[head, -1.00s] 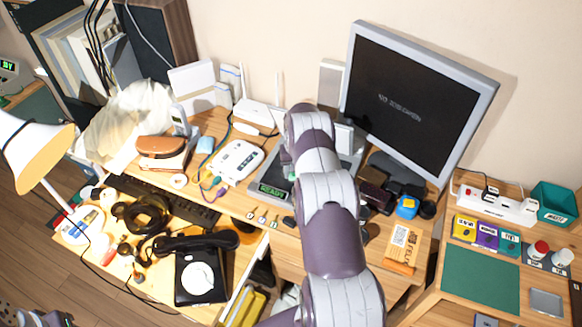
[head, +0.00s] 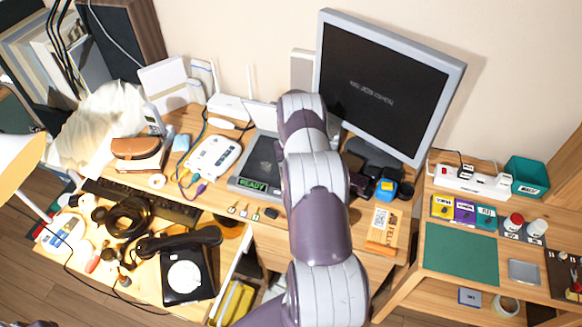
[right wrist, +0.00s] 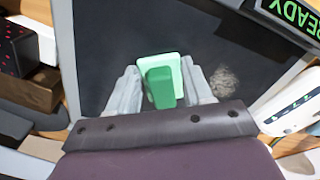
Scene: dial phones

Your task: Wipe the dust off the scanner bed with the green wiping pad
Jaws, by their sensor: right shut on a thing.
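The scanner (head: 246,182) lies on the desk with a dark bed and a lit green READY display. My right arm covers its right part in the head view. In the right wrist view the dark scanner bed (right wrist: 105,45) fills the middle. My right gripper (right wrist: 160,72) is shut on the green wiping pad (right wrist: 161,88), over the bed; I cannot tell whether the pad touches it. A greyish dust patch (right wrist: 224,82) lies on the bed just right of the right finger. The head view hides the pad and right gripper behind my arm. My left gripper is not in view.
A monitor (head: 385,85) stands behind and right of the scanner. A white router box (head: 214,158) is on its left, and small connectors (head: 243,211) lie in front. A black dial phone (head: 184,275) sits at lower left. A side table with a green mat (head: 460,254) is at right.

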